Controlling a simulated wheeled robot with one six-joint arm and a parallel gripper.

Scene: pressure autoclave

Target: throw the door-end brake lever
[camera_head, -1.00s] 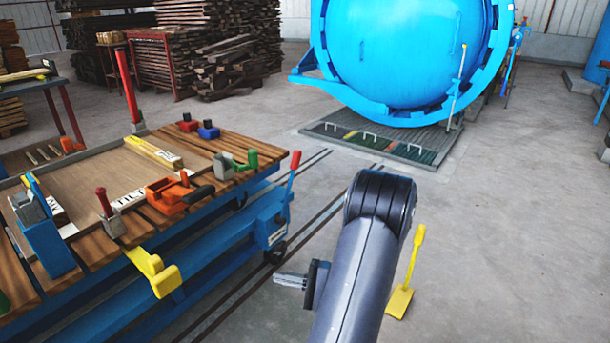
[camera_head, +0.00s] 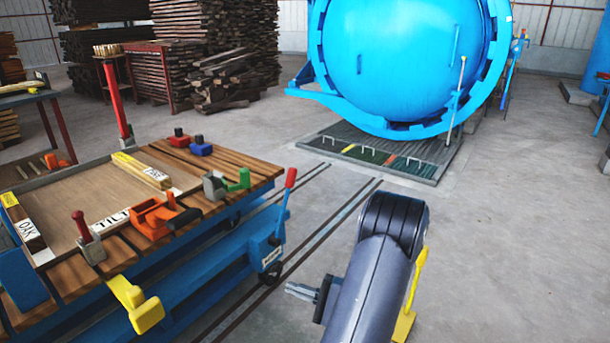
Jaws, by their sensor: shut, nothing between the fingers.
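The door-end brake lever (camera_head: 286,195) stands at the cart's end nearest the blue autoclave door. It is a short blue bar with a red grip, and it stands nearly upright with a slight lean to the right. A blue bracket with a small dark label is below it, above a wheel. My gripper (camera_head: 288,289) is to the right of and below the lever in the picture, clear of the cart. Its grey fingers point left and are together with nothing between them. My arm hides part of the floor behind it.
A yellow long-handled tool (camera_head: 418,280) stands partly behind my arm. Floor rails (camera_head: 325,238) run towards the autoclave (camera_head: 405,60).

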